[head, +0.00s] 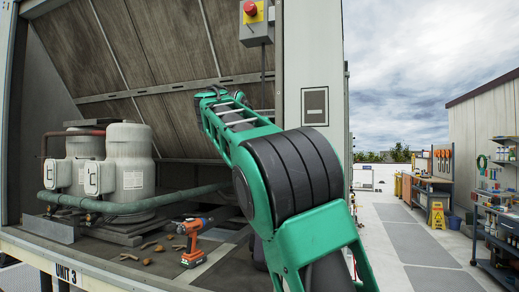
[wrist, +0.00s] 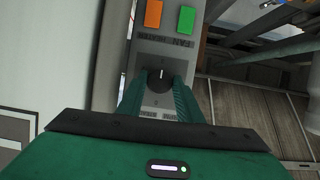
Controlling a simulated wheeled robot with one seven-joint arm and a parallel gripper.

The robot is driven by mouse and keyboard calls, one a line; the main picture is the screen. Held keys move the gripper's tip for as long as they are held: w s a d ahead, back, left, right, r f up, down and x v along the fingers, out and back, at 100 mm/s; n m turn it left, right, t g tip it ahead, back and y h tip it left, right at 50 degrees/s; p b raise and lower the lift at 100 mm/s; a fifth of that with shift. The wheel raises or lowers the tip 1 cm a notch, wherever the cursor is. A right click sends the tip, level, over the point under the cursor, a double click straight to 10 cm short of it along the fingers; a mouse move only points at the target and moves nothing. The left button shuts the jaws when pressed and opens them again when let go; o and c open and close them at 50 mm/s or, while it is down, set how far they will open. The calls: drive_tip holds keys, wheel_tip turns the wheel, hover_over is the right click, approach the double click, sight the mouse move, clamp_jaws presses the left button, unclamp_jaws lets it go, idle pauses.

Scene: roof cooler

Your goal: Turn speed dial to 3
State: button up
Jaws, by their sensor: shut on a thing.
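The speed dial (wrist: 160,77) is a round black knob with a white pointer line on a grey panel (wrist: 151,47). It shows in the wrist view between my two green fingers. My gripper (wrist: 160,86) is shut on the dial. The pointer line runs nearly straight up in the wrist picture. The scale numbers around the dial are too small or covered to read. In the head view my green arm hides the dial and my fingertips.
An orange button (wrist: 153,14) and a green button (wrist: 186,21) sit above the dial on the panel. In the head view, a cordless drill (head: 193,241) stands on the unit's floor, left of my arm. A red emergency stop (head: 251,9) is above. Two grey tanks (head: 126,168) stand at left.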

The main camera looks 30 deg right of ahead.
drive_tip(key=shift+w+a+f, duration=0.15)
drive_tip(key=shift+a, duration=0.05)
idle(0.4)
drive_tip(key=o, duration=1)
drive_tip(key=shift+w, duration=0.1)
drive_tip(key=v, duration=1)
drive_tip(key=shift+s, duration=0.3)
